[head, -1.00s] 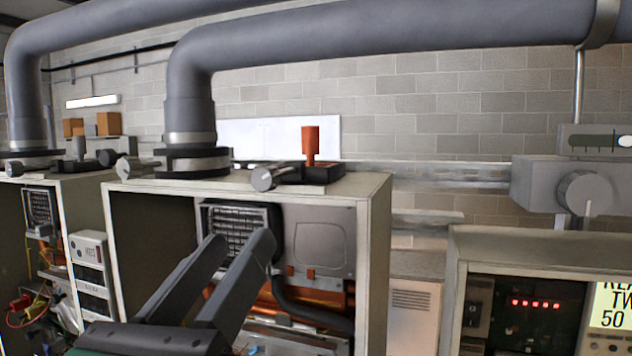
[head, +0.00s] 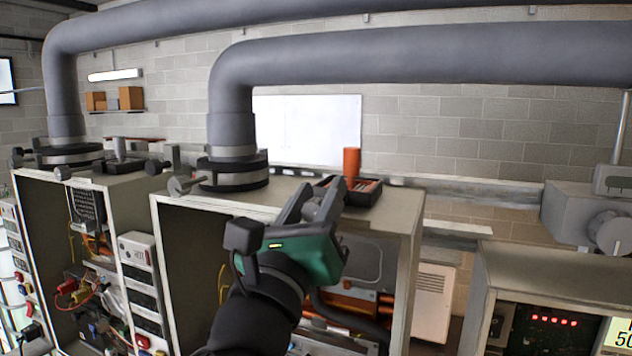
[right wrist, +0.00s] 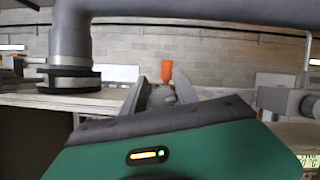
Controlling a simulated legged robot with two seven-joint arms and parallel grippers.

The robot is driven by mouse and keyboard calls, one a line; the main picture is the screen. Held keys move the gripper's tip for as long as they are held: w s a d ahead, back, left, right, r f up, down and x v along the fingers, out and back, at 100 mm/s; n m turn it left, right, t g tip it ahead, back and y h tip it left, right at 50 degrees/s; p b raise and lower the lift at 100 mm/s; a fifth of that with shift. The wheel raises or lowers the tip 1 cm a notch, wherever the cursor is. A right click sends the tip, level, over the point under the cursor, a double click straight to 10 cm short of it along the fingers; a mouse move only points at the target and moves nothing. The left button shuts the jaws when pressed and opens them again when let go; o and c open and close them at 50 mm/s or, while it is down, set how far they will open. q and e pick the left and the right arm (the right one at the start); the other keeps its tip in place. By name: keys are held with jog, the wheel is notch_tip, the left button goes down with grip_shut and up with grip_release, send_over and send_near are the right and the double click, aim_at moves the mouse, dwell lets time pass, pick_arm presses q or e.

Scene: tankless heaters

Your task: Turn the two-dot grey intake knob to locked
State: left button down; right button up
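My right gripper (head: 312,200) is raised at the front top edge of the middle heater cabinet (head: 412,240). In the right wrist view its two dark fingers (right wrist: 160,92) stand apart, with a grey knob (right wrist: 162,97) showing between them. I cannot tell whether they touch it. In the head view the gripper hides this knob. Another grey knob (head: 180,186) sits on the same cabinet, left of the gripper, beside the pipe flange. No dot marks are readable on either knob. My left gripper is not in view.
An orange handle (head: 351,163) stands on a black base (head: 366,193) just behind the gripper. A thick grey pipe (head: 232,125) rises from the cabinet at left and runs overhead. Another cabinet (head: 540,270) with a red-lit display stands at right.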

jog(key=shift+w+a+f, duration=0.1)
jog(key=shift+w, duration=0.1)
jog(key=shift+s, duration=0.3)
jog(key=shift+c, duration=0.9)
jog(key=shift+d, duration=0.2)
grip_shut()
jog(key=m+h+b, duration=0.1)
jog(key=m+b, duration=0.1)
jog(key=m, duration=0.1)
jog(key=m+g+h+b, duration=0.1)
jog(key=m+h+b, duration=0.1)
jog(key=m, duration=0.2)
jog(key=shift+d+g, duration=0.2)
jog(key=shift+g, duration=0.1)
